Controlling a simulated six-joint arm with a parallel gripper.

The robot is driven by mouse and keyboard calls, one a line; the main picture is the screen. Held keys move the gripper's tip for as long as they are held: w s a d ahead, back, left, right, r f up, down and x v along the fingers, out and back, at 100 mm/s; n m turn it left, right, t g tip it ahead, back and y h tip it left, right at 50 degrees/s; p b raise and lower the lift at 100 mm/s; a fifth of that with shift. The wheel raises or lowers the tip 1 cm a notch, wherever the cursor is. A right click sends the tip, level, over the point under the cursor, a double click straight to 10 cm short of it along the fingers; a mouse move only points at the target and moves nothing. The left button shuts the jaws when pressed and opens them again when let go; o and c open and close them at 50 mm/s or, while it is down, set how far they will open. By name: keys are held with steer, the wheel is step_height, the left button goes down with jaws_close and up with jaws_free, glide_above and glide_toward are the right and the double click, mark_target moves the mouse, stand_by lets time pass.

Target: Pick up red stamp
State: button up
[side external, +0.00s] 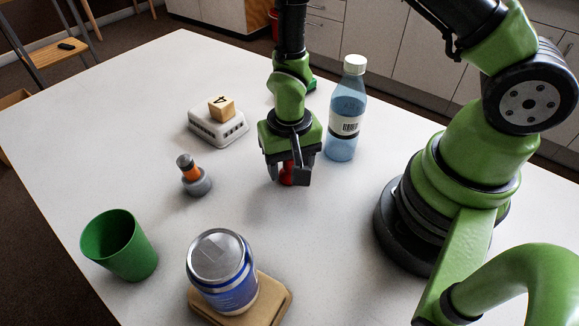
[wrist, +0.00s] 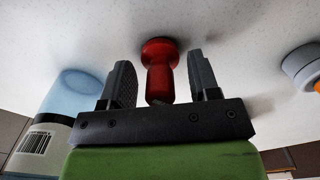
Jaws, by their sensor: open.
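The red stamp (wrist: 160,72) stands on the white table between the two fingers of my gripper (wrist: 161,80) in the wrist view. A gap shows on each side of it, so the fingers are open around it and not closed on it. In the side view, my gripper (side external: 288,180) points down close to the table, and the red stamp (side external: 287,174) shows only partly, the rest hidden behind the fingers.
A blue bottle (side external: 344,115) stands close to the right of my gripper. An orange and grey stamp (side external: 196,180) is to the left. A wooden block (side external: 221,108) sits on a grey box. A green cup (side external: 120,247) and a blue can (side external: 225,275) on a wooden base stand in front.

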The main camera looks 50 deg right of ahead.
steer(key=shift+c, duration=0.5)
steer(key=c, duration=0.9)
